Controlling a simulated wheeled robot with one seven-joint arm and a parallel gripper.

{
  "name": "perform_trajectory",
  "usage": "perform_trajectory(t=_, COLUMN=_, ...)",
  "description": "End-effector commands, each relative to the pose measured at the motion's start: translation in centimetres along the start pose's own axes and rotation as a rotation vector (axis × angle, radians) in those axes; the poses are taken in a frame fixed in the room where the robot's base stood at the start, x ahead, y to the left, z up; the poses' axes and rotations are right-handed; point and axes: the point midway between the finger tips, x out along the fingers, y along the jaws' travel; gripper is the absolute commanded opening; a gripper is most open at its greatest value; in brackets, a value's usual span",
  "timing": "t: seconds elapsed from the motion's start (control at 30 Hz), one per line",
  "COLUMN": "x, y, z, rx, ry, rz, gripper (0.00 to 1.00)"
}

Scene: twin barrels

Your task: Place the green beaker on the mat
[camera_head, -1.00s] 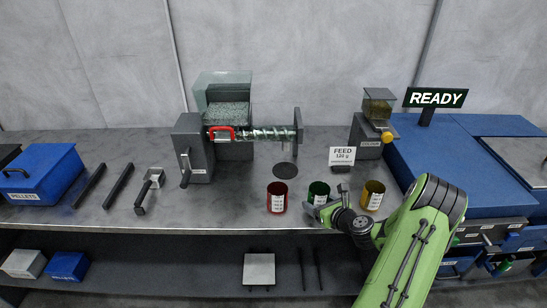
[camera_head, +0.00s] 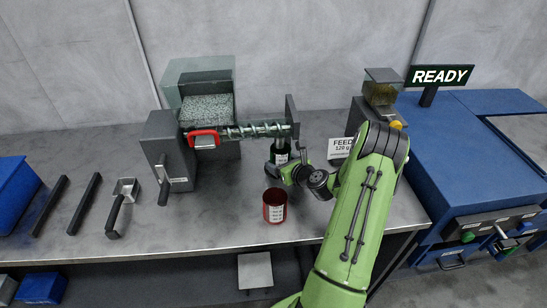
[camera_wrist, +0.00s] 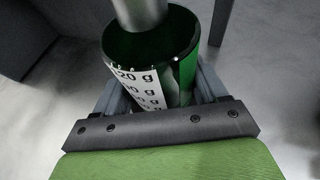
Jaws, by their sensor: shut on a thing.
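The green beaker (camera_head: 273,154), with a white gram-scale label, is upright between the jaws of my gripper (camera_head: 284,165). In the wrist view the green beaker (camera_wrist: 184,68) sits between both fingers of my gripper (camera_wrist: 165,98), which is shut on it. A grey metal tube (camera_wrist: 139,12) hangs over the beaker's mouth in that view; I cannot tell whether it reaches inside. The dark round mat is hidden in the head view, around where the beaker and gripper are. I cannot tell whether the beaker touches it.
A red beaker (camera_head: 274,206) stands close in front of my gripper. The feed sign (camera_head: 342,147) stands to the right. The bench between the scoop (camera_head: 122,205) and red beaker is clear.

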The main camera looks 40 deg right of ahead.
Motion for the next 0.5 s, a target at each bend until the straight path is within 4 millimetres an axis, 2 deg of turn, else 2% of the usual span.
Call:
perform_trajectory(t=0.07, x=0.16, y=-0.09, z=-0.21, rx=0.0, ry=-0.001, rz=-0.005, gripper=0.4)
perform_trajectory(t=0.1, x=0.31, y=-0.14, z=-0.56, rx=0.002, ry=-0.001, rz=-0.009, gripper=0.35)
perform_trajectory(t=0.47, x=0.41, y=-0.16, z=-0.77, rx=0.005, ry=0.0, rz=-0.011, gripper=0.34)
perform_trajectory(t=0.5, x=0.41, y=-0.16, z=-0.8, rx=0.004, ry=0.001, rz=-0.011, gripper=0.74)
